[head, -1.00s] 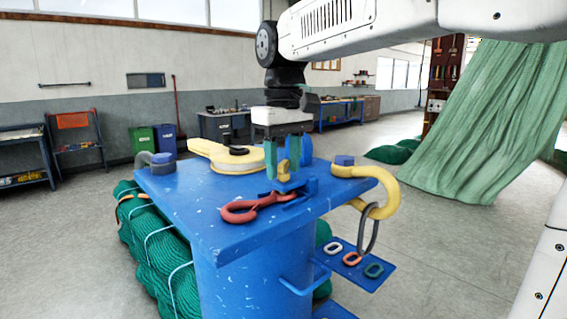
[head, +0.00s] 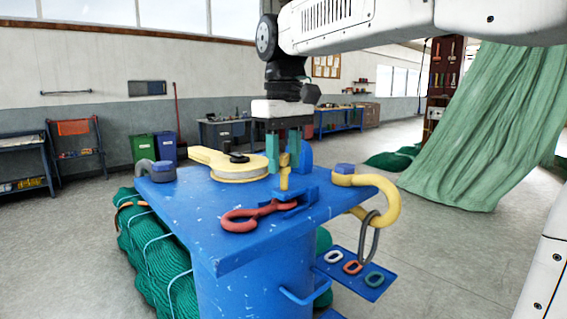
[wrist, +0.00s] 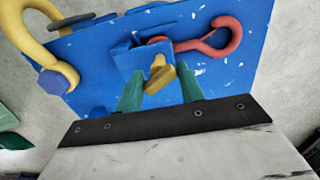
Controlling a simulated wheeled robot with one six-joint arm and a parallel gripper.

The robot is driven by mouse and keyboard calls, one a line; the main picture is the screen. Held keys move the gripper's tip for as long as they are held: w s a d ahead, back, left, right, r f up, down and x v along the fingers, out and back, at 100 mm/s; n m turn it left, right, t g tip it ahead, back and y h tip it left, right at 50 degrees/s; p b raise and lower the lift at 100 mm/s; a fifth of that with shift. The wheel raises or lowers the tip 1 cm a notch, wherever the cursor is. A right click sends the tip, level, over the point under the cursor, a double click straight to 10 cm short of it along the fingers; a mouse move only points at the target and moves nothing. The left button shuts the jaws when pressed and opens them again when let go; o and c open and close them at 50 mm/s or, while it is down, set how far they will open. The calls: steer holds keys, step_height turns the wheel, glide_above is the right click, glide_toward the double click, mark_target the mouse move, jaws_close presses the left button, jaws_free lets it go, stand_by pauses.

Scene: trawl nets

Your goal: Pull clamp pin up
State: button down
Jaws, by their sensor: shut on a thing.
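The yellow clamp pin (head: 284,180) stands upright at the blue clamp bracket (head: 295,197) on the blue table. My gripper (head: 283,158) is above the bracket, its two green fingers shut on the pin's upper end. A length of pin shows below the fingertips, reaching down toward the bracket. Whether its lower end is clear of the bracket is hard to tell. In the wrist view the pin (wrist: 160,76) sits between the fingertips, over the bracket (wrist: 128,62). A red hook (head: 258,214) lies with its shank at the bracket.
A yellow snatch block (head: 235,166) lies behind left on the blue tabletop (head: 200,205). A grey hook (head: 152,170) is at the left corner. Several links lie on a lower shelf (head: 372,290).

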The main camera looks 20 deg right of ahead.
steer(key=shift+r, duration=0.3)
steer(key=c, duration=1.2)
jaws_free()
steer(key=shift+c, duration=0.2)
step_height(320, 180, up, 8)
steer(key=shift+f, duration=0.15)
steer(key=s+d+f+m, duration=0.1)
steer(key=s+f, duration=1)
steer(key=f, duration=0.2)
steer(key=s+d+f+m+t, duration=0.1)
steer(key=s+d+f+m, duration=0.1)
steer(key=s+f, duration=0.9)
step_height(320, 180, down, 2)
steer(key=shift+s+m+t, duration=0.3)
steer(key=shift+s, duration=0.05)
